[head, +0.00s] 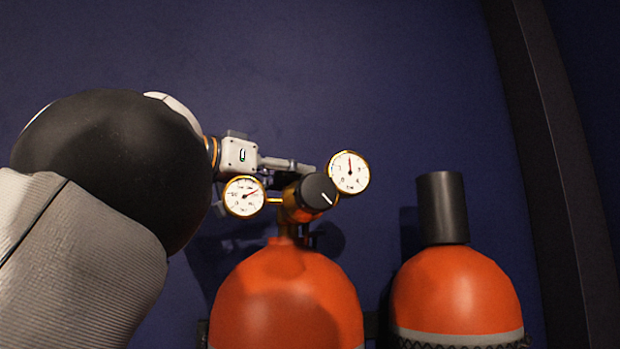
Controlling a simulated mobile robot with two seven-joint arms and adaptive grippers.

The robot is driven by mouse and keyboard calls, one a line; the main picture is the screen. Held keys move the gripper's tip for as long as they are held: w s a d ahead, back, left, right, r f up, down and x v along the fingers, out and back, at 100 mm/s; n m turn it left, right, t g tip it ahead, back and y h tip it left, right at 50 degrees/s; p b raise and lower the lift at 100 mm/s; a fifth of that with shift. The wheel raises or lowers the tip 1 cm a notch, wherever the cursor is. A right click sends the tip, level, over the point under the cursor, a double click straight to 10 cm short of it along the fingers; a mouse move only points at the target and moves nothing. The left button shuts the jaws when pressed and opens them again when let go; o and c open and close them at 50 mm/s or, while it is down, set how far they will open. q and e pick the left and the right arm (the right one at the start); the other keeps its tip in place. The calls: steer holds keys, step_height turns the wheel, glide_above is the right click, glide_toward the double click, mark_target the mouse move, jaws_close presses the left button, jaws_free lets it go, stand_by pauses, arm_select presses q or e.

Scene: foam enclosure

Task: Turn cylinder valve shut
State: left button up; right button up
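The orange cylinder (287,295) stands upright at the lower middle, with a brass valve body (296,213) on top. A round black knob (316,192) with a white mark line faces me on the valve. Two white dial gauges with brass rims flank it, one at left (244,197) and one at upper right (349,172). My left gripper (306,168) reaches in from the left, its grey fingers just above and behind the knob. I cannot tell whether they touch the knob or how far apart they are. My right gripper is not in view.
A second orange cylinder (455,290) with a black cap (442,207) stands at the right. A dark strap or rack (462,340) runs along its bottom. A dark blue wall (370,70) is behind, with a dark vertical post (560,150) at right. The space above the cylinders is clear.

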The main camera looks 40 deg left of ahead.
arm_select(q)
steer(key=c, duration=0.5)
steer(key=shift+h, duration=0.3)
steer(key=m+g+h, duration=0.1)
steer(key=m+h, duration=0.1)
steer(key=h, duration=0.1)
steer(key=shift+a+m+g, duration=0.1)
steer(key=shift+m+g, duration=0.3)
steer(key=shift+m+g+h, duration=1.1)
steer(key=shift+m+h, duration=0.1)
steer(key=shift+h, duration=0.5)
steer(key=shift+m+g+h, duration=0.4)
steer(key=shift+h, duration=0.1)
steer(key=o, duration=1.2)
